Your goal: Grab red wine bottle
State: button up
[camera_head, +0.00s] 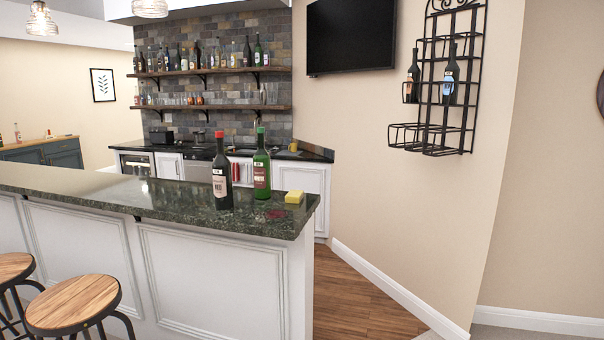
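Two bottles stand upright near the right end of the dark green stone bar counter (110,192). The nearer one is a dark bottle (222,180) with a red cap and a pale label. Just right of and behind it is a green bottle (262,168) with a green cap and a reddish label. More dark bottles (412,85) (450,85) sit in a black wall rack (437,138) at the right. My gripper does not show in this view.
A yellow sponge-like block (294,197) and a dark red patch (277,213) lie by the bottles. Wooden stools (74,305) stand before the bar at the left. Wooden floor (350,300) is clear right of the bar. Shelves (210,72) hold several bottles behind.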

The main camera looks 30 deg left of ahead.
aim_at(221, 167)
jog(key=u, duration=0.2)
jog(key=i, duration=1.55)
jog(key=u, duration=1.5)
jog(key=i, duration=0.8)
jog(key=u, duration=0.7)
